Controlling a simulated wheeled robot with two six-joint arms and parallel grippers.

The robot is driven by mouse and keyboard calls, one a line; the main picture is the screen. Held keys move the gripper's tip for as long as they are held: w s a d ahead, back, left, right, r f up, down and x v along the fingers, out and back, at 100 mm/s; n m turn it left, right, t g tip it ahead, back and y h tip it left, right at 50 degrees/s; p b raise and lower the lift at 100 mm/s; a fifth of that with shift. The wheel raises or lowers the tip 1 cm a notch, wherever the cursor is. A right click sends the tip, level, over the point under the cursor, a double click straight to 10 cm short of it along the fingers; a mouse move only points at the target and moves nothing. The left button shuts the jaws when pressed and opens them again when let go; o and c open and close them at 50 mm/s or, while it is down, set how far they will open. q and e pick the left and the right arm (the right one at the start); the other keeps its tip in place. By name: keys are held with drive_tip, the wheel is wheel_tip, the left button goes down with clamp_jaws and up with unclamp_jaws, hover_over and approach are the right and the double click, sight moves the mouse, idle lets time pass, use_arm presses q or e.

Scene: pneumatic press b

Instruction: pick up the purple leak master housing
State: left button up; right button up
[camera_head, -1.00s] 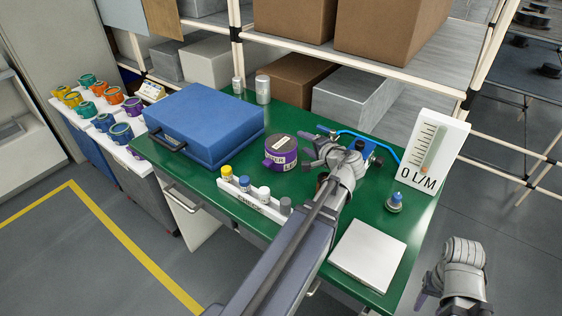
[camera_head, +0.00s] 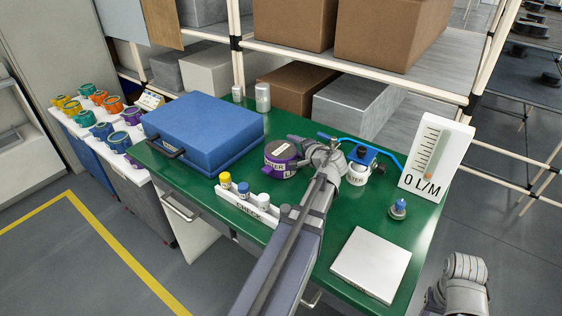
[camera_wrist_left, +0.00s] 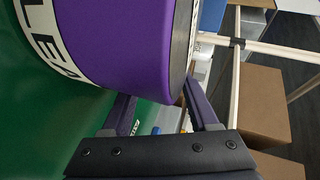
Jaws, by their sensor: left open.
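The purple leak master housing (camera_head: 281,159) is a short round drum with a dark top and a white lettered band. It stands on the green table right of the blue case. It also fills the upper left of the left wrist view (camera_wrist_left: 125,40), very close to the camera. My left gripper (camera_head: 301,156) is at the housing's right side. In the left wrist view its fingers (camera_wrist_left: 160,95) are spread, with no grip on the housing. Whether a finger touches it, I cannot tell. My right arm shows at the lower right, with no fingers visible.
A blue case (camera_head: 203,130) stands left of the housing. A white rack (camera_head: 245,205) with small bottles is in front. A regulator with a blue hose (camera_head: 362,157), a flow meter board (camera_head: 437,160) and a white plate (camera_head: 371,264) are to the right.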

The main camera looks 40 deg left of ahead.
use_arm(q)
clamp_jaws()
idle(0.3)
idle(1.0)
